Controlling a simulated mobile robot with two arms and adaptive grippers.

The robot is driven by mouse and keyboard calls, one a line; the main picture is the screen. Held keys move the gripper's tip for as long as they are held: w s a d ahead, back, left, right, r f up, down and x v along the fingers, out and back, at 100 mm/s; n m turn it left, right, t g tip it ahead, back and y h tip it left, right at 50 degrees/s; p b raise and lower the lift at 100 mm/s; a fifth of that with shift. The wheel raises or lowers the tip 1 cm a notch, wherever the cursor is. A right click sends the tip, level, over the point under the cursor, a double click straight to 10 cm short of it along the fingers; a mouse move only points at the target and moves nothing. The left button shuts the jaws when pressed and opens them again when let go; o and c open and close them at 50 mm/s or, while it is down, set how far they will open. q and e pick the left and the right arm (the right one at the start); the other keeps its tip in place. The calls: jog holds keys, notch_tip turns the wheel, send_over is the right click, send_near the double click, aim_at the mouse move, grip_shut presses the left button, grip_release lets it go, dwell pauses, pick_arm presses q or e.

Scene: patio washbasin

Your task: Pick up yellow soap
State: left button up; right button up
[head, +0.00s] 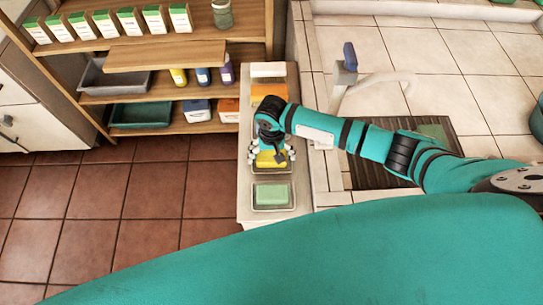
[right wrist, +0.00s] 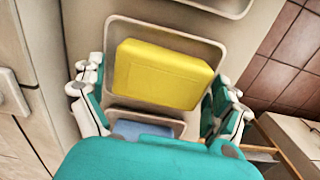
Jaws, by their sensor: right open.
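The yellow soap (head: 271,160) sits in a shallow dish on a narrow pale ledge, partly covered by my right gripper (head: 269,154) in the head view. The right wrist view shows the yellow soap (right wrist: 166,73) as a rounded block inside the dish (right wrist: 122,30). My right gripper (right wrist: 158,98) is open, with its fingers spread to the left and right of the soap. A visible gap lies between the fingers and the soap, so it is not gripped. My left gripper is in neither view.
On the same ledge are a green soap (head: 271,195) nearer, and an orange soap (head: 268,90) and a white soap (head: 268,69) farther off. A blue soap (right wrist: 143,130) lies beside the yellow one. A shelf unit (head: 180,57) stands left, a tap (head: 345,75) right.

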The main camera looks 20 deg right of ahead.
aim_at(272, 155)
jog(key=shift+c, duration=0.4)
jog(key=c, duration=1)
notch_tip(272, 155, up, 10)
jog(key=shift+r+b, duration=0.1)
jog(key=shift+b, duration=0.25)
jog(key=o, duration=0.7)
jog(key=shift+c, duration=0.2)
grip_shut()
